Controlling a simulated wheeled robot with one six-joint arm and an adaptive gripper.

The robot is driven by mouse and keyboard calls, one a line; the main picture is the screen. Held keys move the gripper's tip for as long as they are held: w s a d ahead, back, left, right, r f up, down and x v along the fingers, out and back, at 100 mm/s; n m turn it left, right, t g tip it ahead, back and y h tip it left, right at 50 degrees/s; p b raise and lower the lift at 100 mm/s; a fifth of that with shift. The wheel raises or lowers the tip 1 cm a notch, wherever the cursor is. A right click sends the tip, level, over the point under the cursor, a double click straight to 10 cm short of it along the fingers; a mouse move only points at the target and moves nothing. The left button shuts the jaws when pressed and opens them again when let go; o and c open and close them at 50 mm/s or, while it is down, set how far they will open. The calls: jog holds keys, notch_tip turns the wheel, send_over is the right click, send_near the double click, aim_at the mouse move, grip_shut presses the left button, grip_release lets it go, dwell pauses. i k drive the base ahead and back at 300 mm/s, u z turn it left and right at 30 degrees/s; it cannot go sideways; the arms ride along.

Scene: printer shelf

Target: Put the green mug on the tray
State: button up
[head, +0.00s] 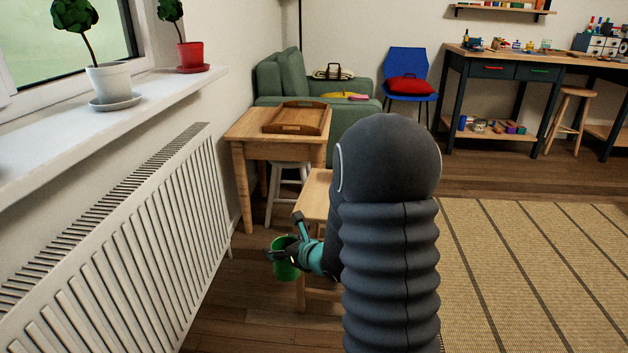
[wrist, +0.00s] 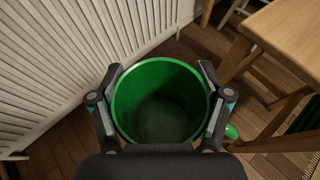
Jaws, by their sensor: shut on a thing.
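The green mug (head: 285,262) is held upright in my gripper (head: 287,250), over the floor between the radiator and a small wooden bench. In the wrist view the mug (wrist: 160,132) is seen from above, its inside looks empty, and the two fingers of my gripper (wrist: 160,100) press on its opposite sides. A bit of green, perhaps its handle, shows at its right. The brown wooden tray (head: 297,131) lies on a wooden table (head: 245,130) farther ahead, away from the mug. The tray's inside looks empty. My arm hides part of the bench.
A white radiator (head: 120,240) runs along the left under a sill with potted plants. The light wooden bench (head: 316,190) is close to my gripper on the right. A white stool (head: 288,178) is partly under the table. A green armchair (head: 330,80) stands behind it.

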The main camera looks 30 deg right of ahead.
aim_at(300, 118)
jog(key=z, duration=2.05)
jog(key=i, duration=5.15)
jog(key=u, duration=4.45)
